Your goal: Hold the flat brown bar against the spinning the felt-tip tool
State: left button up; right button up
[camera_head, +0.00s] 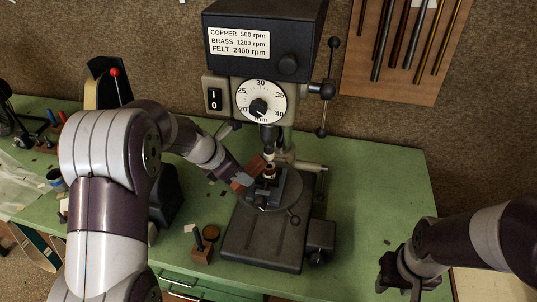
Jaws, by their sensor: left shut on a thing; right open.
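A flat reddish-brown bar (247,171) is in my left gripper (241,179), which is shut on it just left of the drill press spindle. The fingers and part of the bar are small and partly hidden. The felt-tip tool (269,156) points down from the chuck (268,136) above a dark vise (285,188). The bar's upper end is close to the tool; I cannot tell whether they touch. One still picture does not show whether the tool spins. My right gripper (398,278) is open and empty at the lower right, away from the press.
The drill press (265,45) has a depth dial, an I/0 switch (214,98) and a feed lever at its right. Rods hang on a wall board.

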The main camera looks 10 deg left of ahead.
pick_arm(q)
jog(key=s+a, duration=0.4)
jog(key=a, duration=0.1)
jog(key=shift+s, duration=0.4)
dwell(0.4)
